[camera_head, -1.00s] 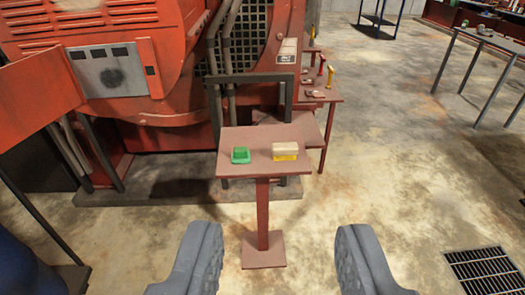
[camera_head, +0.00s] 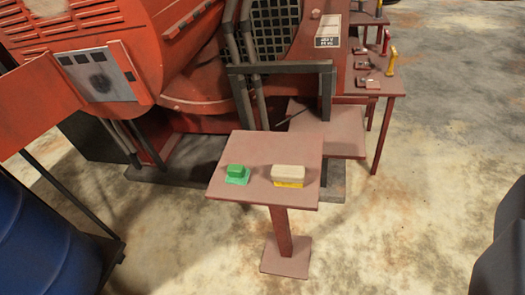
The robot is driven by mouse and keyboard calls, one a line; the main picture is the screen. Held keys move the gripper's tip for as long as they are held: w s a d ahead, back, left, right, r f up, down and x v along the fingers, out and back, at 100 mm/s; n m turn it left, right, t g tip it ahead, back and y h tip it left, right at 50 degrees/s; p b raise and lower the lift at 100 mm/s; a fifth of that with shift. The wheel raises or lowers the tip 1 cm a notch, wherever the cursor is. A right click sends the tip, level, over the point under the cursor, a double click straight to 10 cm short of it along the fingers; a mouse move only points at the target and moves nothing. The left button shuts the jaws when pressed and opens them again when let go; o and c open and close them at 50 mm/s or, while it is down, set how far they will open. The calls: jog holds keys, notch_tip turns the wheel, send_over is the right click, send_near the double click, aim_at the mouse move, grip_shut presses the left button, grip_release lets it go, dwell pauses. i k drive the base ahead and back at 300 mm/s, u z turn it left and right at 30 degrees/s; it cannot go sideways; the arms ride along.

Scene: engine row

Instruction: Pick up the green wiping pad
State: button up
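The green wiping pad (camera_head: 237,174) lies on the left part of a small red-brown pedestal table (camera_head: 262,202) in the head camera view. It is a small green block on a wider, lighter green base. A beige block with a yellow underside (camera_head: 288,175) lies to its right, apart from it. One dark grey finger of my gripper (camera_head: 503,250) shows at the lower right edge, well away from the pad. The other finger is out of view. My gripper is spread wide and nothing is seen in it. The pad is fully visible.
A large red engine (camera_head: 190,60) stands behind the table, with a dark frame (camera_head: 280,68) close behind the tabletop. A blue barrel (camera_head: 45,240) stands at lower left. A red side table (camera_head: 385,85) holds small items. Floor right of the pedestal is clear.

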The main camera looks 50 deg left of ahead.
aim_at(237, 175)
jog(key=u, duration=0.35)
jog(key=i, duration=0.9)
jog(key=u, duration=0.65)
